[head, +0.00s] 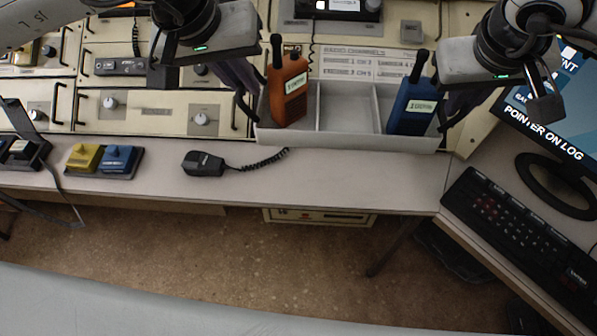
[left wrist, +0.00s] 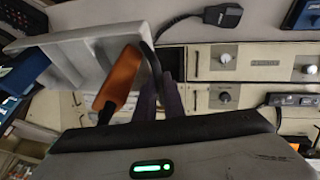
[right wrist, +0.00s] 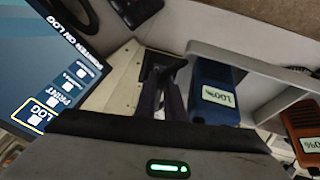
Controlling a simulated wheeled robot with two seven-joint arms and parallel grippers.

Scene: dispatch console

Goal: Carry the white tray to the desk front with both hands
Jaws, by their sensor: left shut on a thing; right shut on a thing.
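The white tray (head: 345,138) is at the back of the desk against the console panels, with dividers making compartments. An orange radio (head: 288,92) stands in its left compartment and a blue radio (head: 413,104) in its right one; the middle compartment looks empty. The fingertips are partly hidden.
A black handset (head: 204,163) with a coiled cord lies on the desk left of the tray. Yellow (head: 84,157) and blue (head: 121,158) blocks sit further left. A keyboard (head: 520,235) and monitor (head: 560,100) are at right. The desk front (head: 350,190) below the tray is clear.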

